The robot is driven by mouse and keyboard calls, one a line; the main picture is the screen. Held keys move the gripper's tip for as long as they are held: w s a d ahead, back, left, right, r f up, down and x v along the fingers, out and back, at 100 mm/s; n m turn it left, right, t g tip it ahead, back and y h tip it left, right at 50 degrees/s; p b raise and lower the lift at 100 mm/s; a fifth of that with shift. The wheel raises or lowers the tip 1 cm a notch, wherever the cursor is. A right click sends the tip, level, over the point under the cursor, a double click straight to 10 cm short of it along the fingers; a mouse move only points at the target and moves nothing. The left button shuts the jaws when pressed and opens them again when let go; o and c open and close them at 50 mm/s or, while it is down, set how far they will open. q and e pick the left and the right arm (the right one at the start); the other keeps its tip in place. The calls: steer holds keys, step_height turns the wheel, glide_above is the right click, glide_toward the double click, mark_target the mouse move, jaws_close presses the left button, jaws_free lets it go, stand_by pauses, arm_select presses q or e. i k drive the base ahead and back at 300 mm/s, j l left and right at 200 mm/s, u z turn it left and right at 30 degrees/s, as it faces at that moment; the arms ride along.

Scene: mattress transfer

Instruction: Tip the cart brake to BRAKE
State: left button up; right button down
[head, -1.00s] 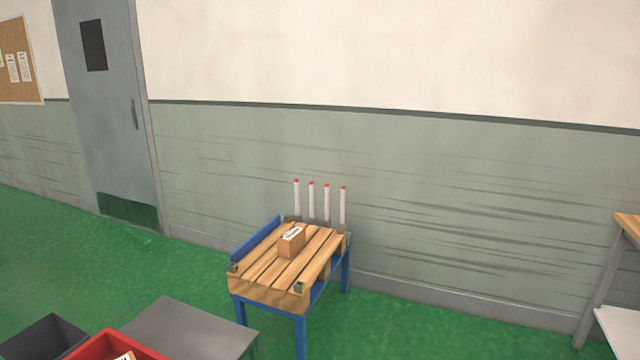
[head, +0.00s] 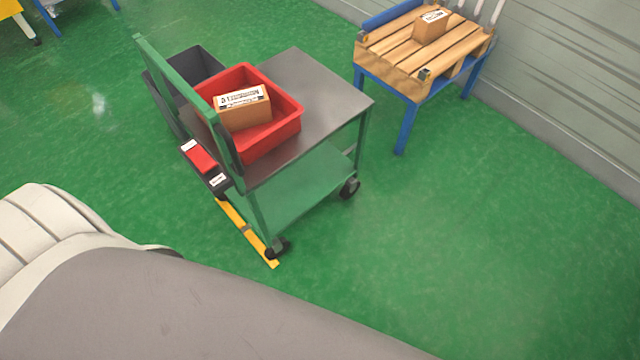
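The cart (head: 315,85) stands at the centre of the head view, with a grey top, a green lower shelf, a green handle frame and black casters. A red brake rocker (head: 201,157) sits in a dark housing on the cart's handle side. The housing has a white label at each end, too small to read, so I cannot tell which way the rocker is tipped. Neither of my grippers is in view.
A yellow strip (head: 250,236) lies on the floor by the caster. A blue stand with a wooden pallet (head: 395,52) is behind right. Green floor around is clear.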

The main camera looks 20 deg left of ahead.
mark_target(201, 159)
steer(key=u, duration=1.7)
